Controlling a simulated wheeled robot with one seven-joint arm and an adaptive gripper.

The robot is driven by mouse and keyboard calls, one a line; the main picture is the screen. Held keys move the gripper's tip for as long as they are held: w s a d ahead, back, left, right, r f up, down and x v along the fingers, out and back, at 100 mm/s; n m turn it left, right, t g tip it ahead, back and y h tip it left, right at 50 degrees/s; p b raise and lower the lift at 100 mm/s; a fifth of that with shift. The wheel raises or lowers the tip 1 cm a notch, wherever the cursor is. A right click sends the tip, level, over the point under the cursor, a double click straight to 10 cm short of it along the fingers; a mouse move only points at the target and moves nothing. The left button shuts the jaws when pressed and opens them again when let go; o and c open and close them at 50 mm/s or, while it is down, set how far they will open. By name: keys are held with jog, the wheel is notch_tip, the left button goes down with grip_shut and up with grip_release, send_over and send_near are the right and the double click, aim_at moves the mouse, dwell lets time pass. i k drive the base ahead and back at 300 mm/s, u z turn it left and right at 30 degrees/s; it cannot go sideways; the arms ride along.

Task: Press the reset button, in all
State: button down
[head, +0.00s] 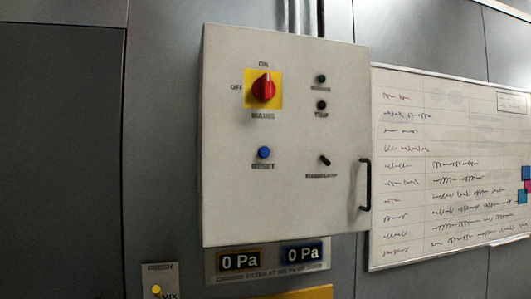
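A blue round reset button (264,153) sits on the front of a light grey control box (225,205), at its lower left, with the label RESET under it. Whether the button is pressed in cannot be told. My gripper is not in the head view.
A red rotary switch (263,88) on a yellow plate is above the button. Two dark lamps (321,79), a small black selector (325,160) and a black door handle (367,185) are to its right. Two 0 Pa displays (240,261) are below. A whiteboard (450,160) hangs at right.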

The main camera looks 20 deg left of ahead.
aim_at(264, 152)
jog(key=z, duration=1.55)
jog(key=k, duration=1.1)
jog(key=u, duration=1.45)
jog(key=i, duration=0.5)
jog(key=u, duration=0.05)
